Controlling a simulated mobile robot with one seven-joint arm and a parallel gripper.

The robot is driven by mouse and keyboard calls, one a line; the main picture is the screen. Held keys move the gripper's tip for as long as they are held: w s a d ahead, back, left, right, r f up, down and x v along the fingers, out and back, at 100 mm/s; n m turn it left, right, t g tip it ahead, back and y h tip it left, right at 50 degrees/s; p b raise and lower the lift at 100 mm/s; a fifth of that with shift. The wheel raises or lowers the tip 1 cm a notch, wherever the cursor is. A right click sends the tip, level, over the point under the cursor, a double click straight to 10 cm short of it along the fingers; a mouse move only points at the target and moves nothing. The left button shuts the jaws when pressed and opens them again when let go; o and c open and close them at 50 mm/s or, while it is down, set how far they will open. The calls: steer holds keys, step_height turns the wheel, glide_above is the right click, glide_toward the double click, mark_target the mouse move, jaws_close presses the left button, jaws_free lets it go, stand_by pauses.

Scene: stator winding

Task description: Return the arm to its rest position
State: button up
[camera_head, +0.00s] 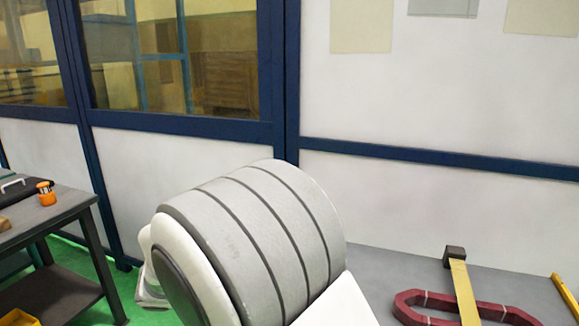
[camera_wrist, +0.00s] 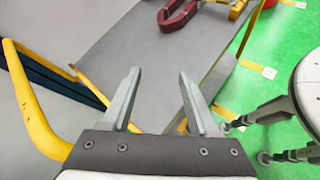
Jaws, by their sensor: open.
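My gripper (camera_wrist: 157,98) shows in the wrist view with its two fingers spread apart and nothing between them. It points over a grey surface (camera_wrist: 130,45) and the floor beside it. In the head view, a large white and grey part of my arm fills the lower middle, and my gripper is not visible there. A dark red coil (camera_head: 415,303) lies on the grey surface at the lower right. A red coil also shows at the top of the wrist view (camera_wrist: 178,20), apart from my fingers.
A yellow bar with a dark block (camera_head: 455,253) lies across the coil. A dark workbench (camera_head: 60,208) with an orange item (camera_head: 46,193) stands at the left. A blue-framed partition (camera_head: 190,125) runs behind. A yellow rail (camera_wrist: 30,100) is left of my gripper in the wrist view.

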steer(key=s+d+r+m+g+y+p, duration=0.1)
steer(key=s+d+r+m+g+y, duration=0.15)
steer(key=s+d+r+m, duration=0.35)
steer(key=s+d+r+m+g+y+p, duration=0.1)
steer(key=s+d+r+m+g+y, duration=0.15)
steer(key=d, duration=0.45)
steer(key=s+d+r+m+t+y+p, duration=0.2)
steer(key=s+d+r+m+t+y, duration=0.2)
steer(key=s+m, duration=0.5)
step_height(320, 180, up, 2)
steer(key=shift+s+d+m+t+y, duration=0.15)
steer(key=shift+s+m+t+y, duration=0.25)
steer(key=shift+m+y, duration=0.45)
steer(key=shift+c, duration=0.2)
